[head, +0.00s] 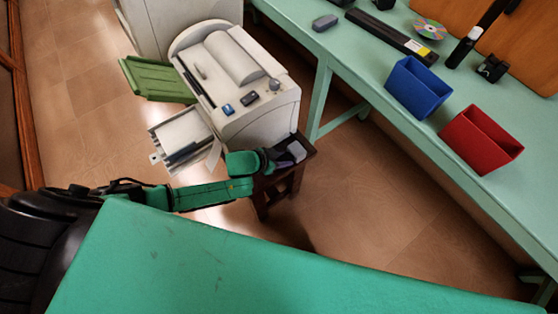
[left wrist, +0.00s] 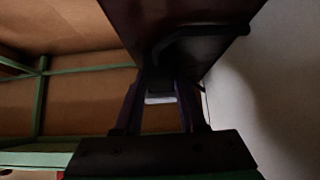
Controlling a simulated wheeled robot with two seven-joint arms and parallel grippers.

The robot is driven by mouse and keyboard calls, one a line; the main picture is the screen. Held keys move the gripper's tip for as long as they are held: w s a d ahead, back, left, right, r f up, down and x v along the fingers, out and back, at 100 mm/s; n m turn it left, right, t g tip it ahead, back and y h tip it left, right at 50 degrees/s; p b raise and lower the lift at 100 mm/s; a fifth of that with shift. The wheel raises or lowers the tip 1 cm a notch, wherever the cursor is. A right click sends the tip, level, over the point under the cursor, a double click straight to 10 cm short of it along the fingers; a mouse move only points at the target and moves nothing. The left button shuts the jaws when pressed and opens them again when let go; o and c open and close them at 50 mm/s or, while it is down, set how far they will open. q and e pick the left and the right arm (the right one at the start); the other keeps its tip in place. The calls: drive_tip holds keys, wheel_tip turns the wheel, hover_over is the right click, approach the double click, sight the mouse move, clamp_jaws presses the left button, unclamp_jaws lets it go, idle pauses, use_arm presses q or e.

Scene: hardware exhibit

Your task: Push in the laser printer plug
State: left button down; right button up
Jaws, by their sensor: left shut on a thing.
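The cream laser printer (head: 265,115) stands on a dark wooden stool (head: 283,182) in the head view. Its green flap and front tray are open. My left gripper (head: 288,156) is low beside the printer's near right corner, at the stool's edge. In the left wrist view its fingers (left wrist: 160,105) are shut on a small dark plug (left wrist: 160,86) with a pale end. A black cable-like loop (left wrist: 205,32) shows just above it. The picture is too dark to tell whether the plug touches a socket. My right gripper is not in view.
A green bench (head: 372,75) runs along the right, holding a blue bin (head: 417,88), a red bin (head: 480,140), a disc (head: 430,29) and dark tools. Another pale machine (head: 170,18) stands behind the printer. Wooden floor (head: 370,195) is open between the stool and bench.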

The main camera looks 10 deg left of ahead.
use_arm(q)
drive_tip(key=shift+w+d+r, duration=0.1)
drive_tip(key=c, duration=0.8)
unclamp_jaws()
drive_tip(key=o, duration=0.3)
drive_tip(key=shift+w, duration=0.1)
drive_tip(key=shift+s+a+r, duration=0.25)
drive_tip(key=shift+s+r, duration=0.05)
drive_tip(key=shift+s, duration=0.05)
drive_tip(key=p+v, duration=0.3)
drive_tip(key=v, duration=1)
drive_tip(key=shift+s+r, duration=0.1)
drive_tip(key=shift+r, duration=0.05)
drive_tip(key=shift+a, duration=0.1)
